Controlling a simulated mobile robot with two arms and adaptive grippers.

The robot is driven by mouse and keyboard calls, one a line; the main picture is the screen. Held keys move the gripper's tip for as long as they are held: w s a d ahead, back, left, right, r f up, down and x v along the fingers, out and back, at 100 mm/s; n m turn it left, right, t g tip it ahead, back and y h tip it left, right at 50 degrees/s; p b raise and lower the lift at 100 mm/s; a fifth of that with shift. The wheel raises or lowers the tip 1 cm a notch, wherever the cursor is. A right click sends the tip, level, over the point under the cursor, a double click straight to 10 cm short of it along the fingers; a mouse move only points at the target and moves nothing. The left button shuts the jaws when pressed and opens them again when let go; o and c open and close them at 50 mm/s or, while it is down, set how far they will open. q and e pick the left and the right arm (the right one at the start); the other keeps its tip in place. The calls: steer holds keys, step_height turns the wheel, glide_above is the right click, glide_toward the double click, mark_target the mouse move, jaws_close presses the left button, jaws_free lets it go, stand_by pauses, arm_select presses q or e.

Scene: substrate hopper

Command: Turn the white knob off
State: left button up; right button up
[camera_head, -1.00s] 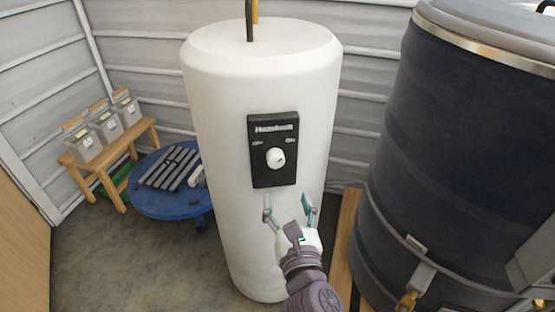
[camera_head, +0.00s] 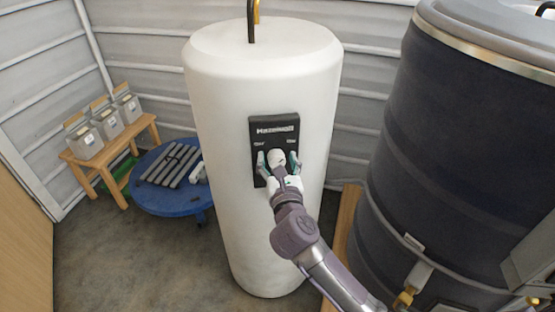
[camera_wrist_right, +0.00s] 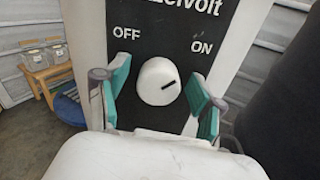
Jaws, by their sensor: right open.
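The white knob (camera_head: 276,158) sits on a black panel (camera_head: 274,126) on the front of a tall white tank (camera_head: 225,130). In the right wrist view the round knob (camera_wrist_right: 158,82) has a dark mark pointing right and slightly up, on the side of the printed ON; OFF is printed at upper left. My right gripper (camera_head: 278,163) is at the panel. Its green-padded fingers are open, one on each side of the knob, with gaps visible between pads and knob in the right wrist view (camera_wrist_right: 160,95). My left gripper is not in view.
A large dark barrel (camera_head: 460,150) stands close on the right. At left are a blue round table (camera_head: 160,200) with grey bars and a wooden bench (camera_head: 110,143) with several small containers. Pipes (camera_head: 252,18) rise from the tank top.

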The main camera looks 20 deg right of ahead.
steer(key=shift+c, duration=0.4)
steer(key=c, duration=1.1)
steer(key=shift+o, duration=0.2)
steer(key=shift+r+n+p, duration=0.15)
steer(key=shift+n+p, duration=0.35)
steer(key=shift+p, duration=0.35)
steer(key=n+p, duration=0.4)
steer(key=p, duration=0.1)
steer(key=n+p, duration=0.4)
steer(key=p, duration=0.1)
steer(key=shift+a+n, duration=0.2)
steer(key=shift+n, duration=0.1)
steer(key=n+p, duration=0.3)
steer(key=n, duration=0.1)
steer(key=shift+a+f+n+p, duration=0.1)
steer(key=shift+f+n+p, duration=0.1)
steer(key=shift+n+p, duration=0.7)
steer(key=shift+f+n+p, duration=0.15)
steer(key=shift+n+p, duration=0.3)
steer(key=shift+n, duration=0.85)
steer(key=shift+f, duration=0.1)
steer(key=o, duration=1.1)
